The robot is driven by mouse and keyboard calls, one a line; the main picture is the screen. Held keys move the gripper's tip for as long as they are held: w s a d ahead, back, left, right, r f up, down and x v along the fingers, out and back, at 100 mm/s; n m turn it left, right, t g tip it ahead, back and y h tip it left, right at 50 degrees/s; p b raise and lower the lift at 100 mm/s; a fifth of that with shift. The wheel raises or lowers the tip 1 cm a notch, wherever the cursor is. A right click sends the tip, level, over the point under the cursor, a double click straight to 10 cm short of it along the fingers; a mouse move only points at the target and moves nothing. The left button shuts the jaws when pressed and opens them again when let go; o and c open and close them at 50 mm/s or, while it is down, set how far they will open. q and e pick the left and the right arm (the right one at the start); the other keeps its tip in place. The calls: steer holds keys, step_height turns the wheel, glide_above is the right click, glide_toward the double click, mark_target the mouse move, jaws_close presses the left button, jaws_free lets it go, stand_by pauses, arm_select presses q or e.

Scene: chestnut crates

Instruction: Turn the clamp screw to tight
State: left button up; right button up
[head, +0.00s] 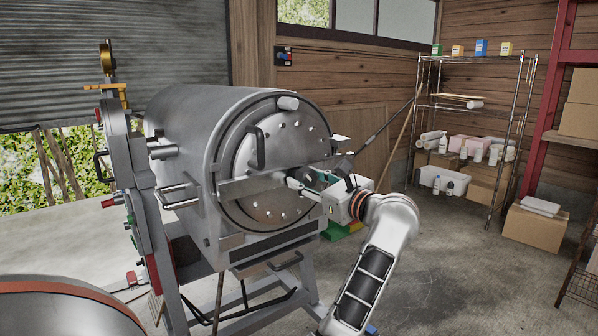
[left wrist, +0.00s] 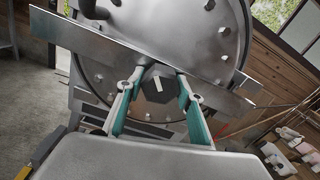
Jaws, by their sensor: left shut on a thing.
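The steel drum vessel (head: 185,120) lies on its side on a grey frame, its round bolted door (head: 285,140) facing me. A flat metal crossbar (head: 245,187) runs across the door; it also shows in the left wrist view (left wrist: 85,42). The clamp screw's dark faceted knob (left wrist: 160,88) is at the middle of the bar, with a pale mark on its face. My left gripper (head: 303,182) reaches it from the right. In the left wrist view its teal-sided fingers (left wrist: 160,84) are shut on the knob. My right gripper is not in view.
A handle (head: 257,147) sticks out from the door above the bar. A side panel with valves and a gauge (head: 106,57) stands left of the drum. Wire shelving (head: 470,105) and a cardboard box (head: 533,228) stand at the right. The floor at the right front is clear.

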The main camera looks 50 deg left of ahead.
arm_select(q)
steer(key=shift+s+r+m+p, duration=0.1)
steer(key=shift+r+m+p, duration=0.35)
steer(key=shift+m+p, duration=0.4)
steer(key=shift+f+m+p, duration=0.15)
steer(key=shift+m+p, duration=0.7)
steer(key=shift+m, duration=0.3)
steer(key=shift+f+m+p, duration=0.1)
steer(key=shift+m+p, duration=0.5)
steer(key=shift+m, duration=0.2)
steer(key=shift+f, duration=0.1)
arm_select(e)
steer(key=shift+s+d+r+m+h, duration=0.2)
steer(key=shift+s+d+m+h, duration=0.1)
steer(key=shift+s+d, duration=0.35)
arm_select(q)
steer(key=shift+f+m, duration=0.1)
steer(key=shift+m, duration=0.3)
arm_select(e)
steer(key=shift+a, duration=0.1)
arm_select(q)
steer(key=o, duration=1.1)
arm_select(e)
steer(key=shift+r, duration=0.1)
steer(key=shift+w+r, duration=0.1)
